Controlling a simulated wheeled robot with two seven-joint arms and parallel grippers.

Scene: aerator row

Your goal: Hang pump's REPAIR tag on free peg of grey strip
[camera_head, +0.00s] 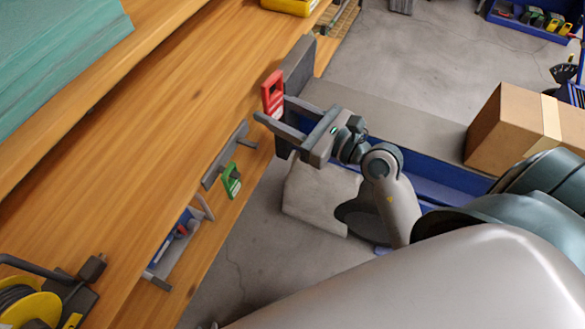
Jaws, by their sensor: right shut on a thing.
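My right gripper (272,109) is at the edge of the wooden bench, its fingers pointing left. It is shut on a red tag (272,88), which stands up at the fingertips; its lettering is too small to read. The grey strip (226,156) is on the bench's front side, below and left of the gripper. A green tag (232,181) hangs at the strip. A bare peg (247,143) sticks out near the strip's upper end. I cannot make out the pump for certain. My left gripper is not in view.
A dark grey plate (298,66) stands at the bench edge just behind the gripper. A cardboard box (505,130) is to the right. A yellow reel (30,308) and a tray with blue items (182,240) are lower left. The floor between is open.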

